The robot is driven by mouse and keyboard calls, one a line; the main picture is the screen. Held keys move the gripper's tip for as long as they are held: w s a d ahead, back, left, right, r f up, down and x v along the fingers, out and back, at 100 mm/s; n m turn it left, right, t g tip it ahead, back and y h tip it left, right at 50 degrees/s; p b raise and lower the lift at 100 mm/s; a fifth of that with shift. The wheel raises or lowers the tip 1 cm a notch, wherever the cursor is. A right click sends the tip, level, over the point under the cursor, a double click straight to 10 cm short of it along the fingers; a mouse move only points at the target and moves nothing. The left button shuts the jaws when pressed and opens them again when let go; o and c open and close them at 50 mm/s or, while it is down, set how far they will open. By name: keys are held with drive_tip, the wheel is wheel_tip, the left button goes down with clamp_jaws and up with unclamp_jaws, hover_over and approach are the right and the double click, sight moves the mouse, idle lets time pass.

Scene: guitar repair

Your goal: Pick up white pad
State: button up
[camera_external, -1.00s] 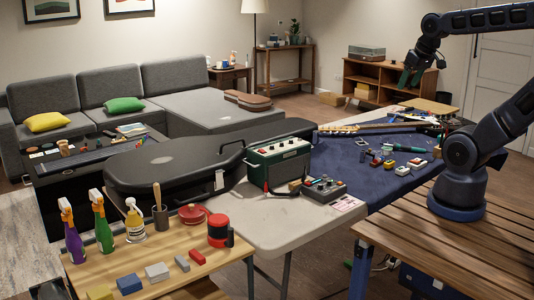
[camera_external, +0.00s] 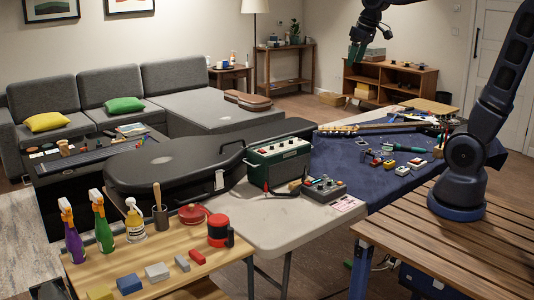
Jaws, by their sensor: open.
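A pale grey-white block-shaped pad (camera_external: 157,271) lies flat on the light wooden bench (camera_external: 218,254) at the front left. It is the whitest of a row of small coloured blocks there, between a blue block (camera_external: 129,284) and a small grey one (camera_external: 182,263). My gripper (camera_external: 355,58) is high up at the top, right of centre, with its greenish fingers pointing down. It is open, holds nothing that I can see, and is far from the pad.
Behind the blocks stand spray bottles (camera_external: 103,222), a yellow-labelled bottle (camera_external: 135,222), and a red-and-black container (camera_external: 218,231). A red block (camera_external: 197,256) lies nearby. A guitar case (camera_external: 165,165), a green amplifier (camera_external: 278,165) and a pedal box (camera_external: 323,189) occupy the table beyond.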

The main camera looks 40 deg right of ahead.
drive_tip(key=w+a+f+n+g, duration=0.1)
drive_tip(key=w+a+n, duration=0.1)
drive_tip(key=w+a, duration=0.5)
drive_tip(key=w+a+f+n, duration=0.1)
drive_tip(key=w+a+f, duration=0.15)
drive_tip(key=a, duration=0.85)
drive_tip(key=w+a+f+n+g, duration=0.1)
drive_tip(key=w+a+n, duration=0.1)
drive_tip(key=w+a, duration=0.55)
drive_tip(key=a+f+n, duration=0.2)
drive_tip(key=a+f, duration=0.3)
drive_tip(key=a, duration=0.6)
drive_tip(key=a+f+n, duration=0.1)
drive_tip(key=a+f, duration=0.3)
drive_tip(key=a, duration=0.7)
drive_tip(key=n+g+h, duration=0.1)
drive_tip(key=n, duration=0.4)
hover_over(156, 269)
wheel_tip(156, 269, down, 25)
drive_tip(key=f, duration=0.3)
drive_tip(key=d+f, duration=0.1)
drive_tip(key=f, duration=0.1)
drive_tip(key=shift+s+f, duration=0.1)
drive_tip(key=shift+f, duration=0.05)
drive_tip(key=shift+a+f, duration=0.25)
drive_tip(key=shift+f, duration=1.05)
drive_tip(key=shift+a+f, duration=0.25)
drive_tip(key=shift+f, duration=1.05)
